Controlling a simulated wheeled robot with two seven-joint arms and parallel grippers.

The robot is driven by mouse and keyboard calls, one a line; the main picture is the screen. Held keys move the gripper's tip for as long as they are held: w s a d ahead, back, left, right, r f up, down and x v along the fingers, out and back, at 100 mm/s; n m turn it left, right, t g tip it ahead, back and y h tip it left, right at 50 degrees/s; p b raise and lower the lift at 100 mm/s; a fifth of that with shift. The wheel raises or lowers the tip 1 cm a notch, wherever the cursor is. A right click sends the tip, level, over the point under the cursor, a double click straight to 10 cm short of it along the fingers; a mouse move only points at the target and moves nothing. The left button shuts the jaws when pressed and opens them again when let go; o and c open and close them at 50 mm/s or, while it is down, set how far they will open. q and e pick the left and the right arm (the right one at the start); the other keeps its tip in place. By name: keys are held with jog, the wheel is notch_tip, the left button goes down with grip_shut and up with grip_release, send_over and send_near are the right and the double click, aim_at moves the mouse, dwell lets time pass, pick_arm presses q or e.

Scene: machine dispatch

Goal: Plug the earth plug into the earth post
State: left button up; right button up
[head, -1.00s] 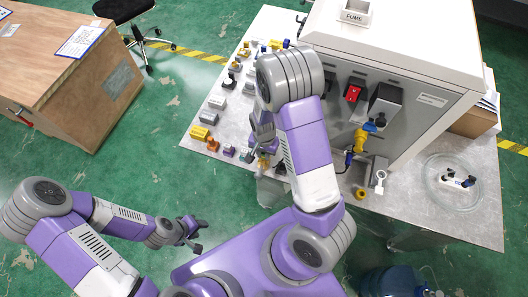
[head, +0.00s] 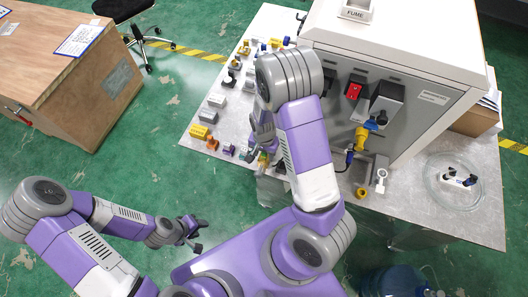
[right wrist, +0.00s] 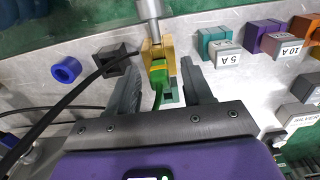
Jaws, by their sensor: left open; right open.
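The green earth plug (right wrist: 159,72) with a yellow band shows in the right wrist view, its green lead trailing back toward my wrist. Its far end meets a brass-coloured block (right wrist: 150,50) below a grey metal cylinder (right wrist: 148,10), seemingly the earth post; how deep the plug sits cannot be told. My right gripper (right wrist: 162,64) is open, one finger on each side of the plug with gaps visible. In the head view the right gripper (head: 263,150) is mostly hidden by its arm, with a bit of green beside it. My left gripper (head: 193,232) is open and empty over the floor.
A black block with a black cable (right wrist: 112,60) and a blue ring (right wrist: 66,70) lie left of the plug. Teal, purple and orange labelled blocks (right wrist: 215,45) stand to the right. The large grey machine (head: 410,85) stands behind my right arm on the table.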

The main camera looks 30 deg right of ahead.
jog(key=shift+r, duration=0.1)
dwell(0.3)
jog(key=shift+r+p, duration=1.55)
jog(key=shift+r, duration=0.15)
